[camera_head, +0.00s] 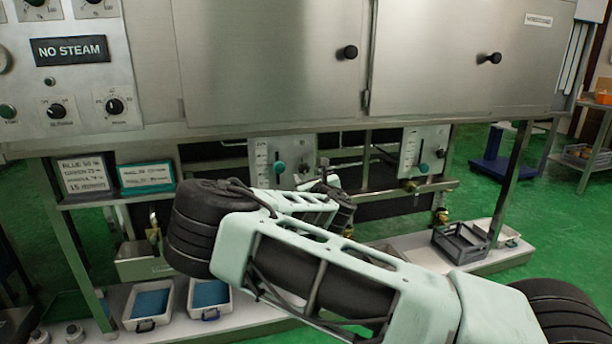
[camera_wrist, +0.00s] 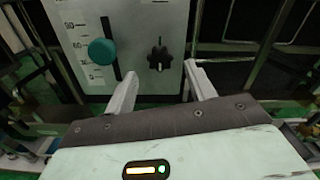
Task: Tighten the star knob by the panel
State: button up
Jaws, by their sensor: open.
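The black star knob (camera_wrist: 159,57) sits on a pale panel (camera_wrist: 137,19) in the wrist view, right of a slotted scale. A round teal knob (camera_wrist: 102,52) is on the slot to its left. My gripper (camera_wrist: 160,76) is open, with its two pale fingers spread toward the panel. The star knob appears between and beyond the fingertips, with nothing gripped; the exact gap cannot be told. In the head view the panel (camera_head: 262,150) hangs under the steel cabinet, with the teal knob (camera_head: 280,168) on it. My gripper (camera_head: 328,188) is in front of it, partly hidden by my arm.
A second similar panel (camera_head: 411,150) is to the right. Pipes and brass valves (camera_head: 441,215) run below the cabinet (camera_head: 270,60). A grey crate (camera_head: 461,242) and blue-filled trays (camera_head: 150,302) stand on the low shelf.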

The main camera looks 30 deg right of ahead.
aim_at(305, 170)
jog(key=shift+x, duration=1.95)
jog(key=c, duration=1)
